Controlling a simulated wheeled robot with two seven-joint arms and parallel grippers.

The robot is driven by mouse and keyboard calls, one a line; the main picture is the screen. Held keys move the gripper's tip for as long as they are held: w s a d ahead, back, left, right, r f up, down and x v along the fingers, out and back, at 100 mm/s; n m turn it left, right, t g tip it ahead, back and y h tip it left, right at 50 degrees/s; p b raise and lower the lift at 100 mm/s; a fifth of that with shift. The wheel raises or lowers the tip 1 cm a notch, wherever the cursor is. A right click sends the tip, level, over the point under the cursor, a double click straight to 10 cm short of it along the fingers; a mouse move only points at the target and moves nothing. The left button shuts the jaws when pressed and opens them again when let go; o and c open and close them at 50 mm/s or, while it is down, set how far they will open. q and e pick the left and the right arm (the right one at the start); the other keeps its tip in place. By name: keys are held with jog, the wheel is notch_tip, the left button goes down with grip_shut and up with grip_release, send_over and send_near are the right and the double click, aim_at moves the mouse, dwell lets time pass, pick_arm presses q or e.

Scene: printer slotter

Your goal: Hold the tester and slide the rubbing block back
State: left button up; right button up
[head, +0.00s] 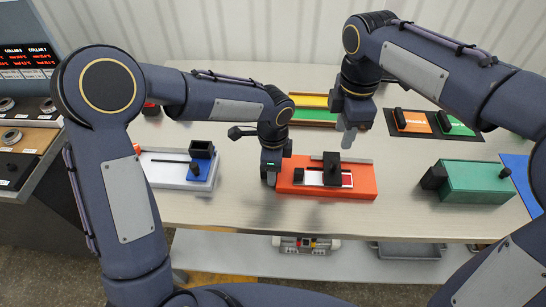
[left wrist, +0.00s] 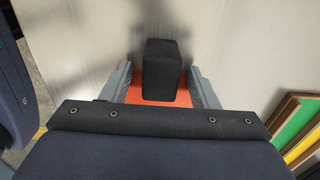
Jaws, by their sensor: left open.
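The tester (head: 366,188) is an orange-red box near the table's front middle. A white and red strip runs along its top. A black rubbing block (head: 331,165) stands on the strip. My left gripper (head: 270,178) points down at the tester's left end. In the left wrist view the open left gripper (left wrist: 161,85) has its fingers on either side of a black upright block (left wrist: 162,68), with orange below; I cannot tell whether they touch it. My right gripper (head: 348,140) points down above and behind the tester's right part, apart from it; its finger gap does not show.
A white device with a blue part (head: 199,172) stands at the left. A green box (head: 476,182) stands at the right. Yellow and green trays (head: 310,101) lie behind, and orange and green pads (head: 423,119) lie back right. Bare table (head: 405,165) lies between tester and green box.

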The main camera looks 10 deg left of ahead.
pick_arm(q)
jog(key=shift+f, duration=0.3)
jog(key=c, duration=1.2)
pick_arm(e)
jog(key=shift+c, duration=0.6)
pick_arm(q)
jog(key=shift+a, duration=0.1)
pick_arm(e)
jog(key=a+h, duration=0.1)
jog(key=a, duration=0.1)
jog(key=s+a, duration=0.1)
jog(key=a+n+h, duration=0.1)
jog(key=a, duration=0.1)
jog(key=shift+s+a+t+h, duration=0.3)
jog(key=shift+t, duration=0.1)
grip_shut()
send_over(326, 171)
jog(key=a, duration=0.1)
jog(key=f, duration=0.9)
jog(key=shift+s+a+f, duration=0.2)
jog(key=shift+f, duration=0.05)
